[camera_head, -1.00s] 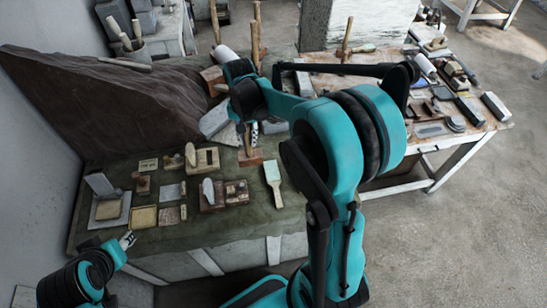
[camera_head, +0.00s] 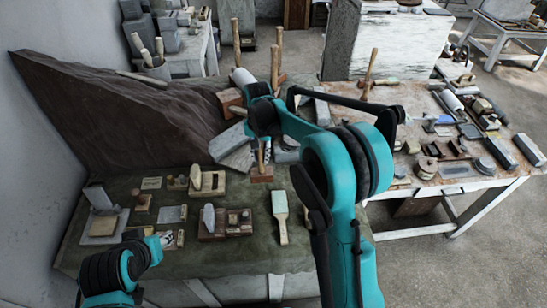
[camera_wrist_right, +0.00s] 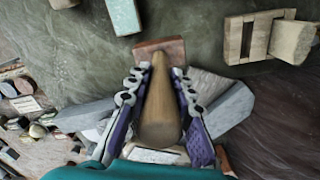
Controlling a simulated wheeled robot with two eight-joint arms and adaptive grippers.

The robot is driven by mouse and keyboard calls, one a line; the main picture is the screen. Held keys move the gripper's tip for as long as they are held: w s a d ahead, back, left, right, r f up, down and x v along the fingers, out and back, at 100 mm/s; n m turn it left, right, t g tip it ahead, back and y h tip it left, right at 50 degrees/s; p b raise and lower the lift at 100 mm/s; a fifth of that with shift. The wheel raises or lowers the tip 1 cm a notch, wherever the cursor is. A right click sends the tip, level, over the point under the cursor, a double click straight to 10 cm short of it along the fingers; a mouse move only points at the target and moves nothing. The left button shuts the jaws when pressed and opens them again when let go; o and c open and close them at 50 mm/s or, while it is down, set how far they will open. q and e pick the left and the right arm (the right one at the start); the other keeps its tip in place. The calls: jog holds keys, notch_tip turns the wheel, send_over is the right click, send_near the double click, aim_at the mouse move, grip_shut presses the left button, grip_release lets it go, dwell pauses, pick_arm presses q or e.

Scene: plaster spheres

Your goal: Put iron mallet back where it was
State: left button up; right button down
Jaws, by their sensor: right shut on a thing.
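The mallet has a pale wooden handle and a small reddish-brown block head (camera_head: 262,176), with the head down at the green-covered table. My right gripper (camera_head: 258,143) is shut on its upright handle. In the right wrist view, the handle (camera_wrist_right: 159,105) lies between the two fingers of the gripper (camera_wrist_right: 160,88), with the head (camera_wrist_right: 160,48) beyond them. I cannot tell whether the head touches the table. My left gripper (camera_head: 166,239) is low at the left, near the table's front edge; its opening is too small to judge.
Wooden blocks and a plane-like tool (camera_head: 207,181) lie to the left. Grey stone slabs (camera_head: 232,146) and a dark rock-like mass (camera_head: 110,120) stand behind. Other mallets (camera_head: 274,62) stand farther back. A cluttered table (camera_head: 415,160) is right.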

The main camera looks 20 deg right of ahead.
aim_at(255, 168)
jog(key=shift+w+a+f, duration=0.85)
jog(key=shift+w+a, duration=0.15)
jog(key=shift+w, duration=0.1)
jog(key=shift+f+b, duration=0.4)
jog(key=shift+f, duration=1.6)
jog(key=shift+f, duration=0.1)
jog(key=c, duration=1.4)
grip_release()
jog(key=shift+o, duration=0.4)
jog(key=shift+s, duration=0.1)
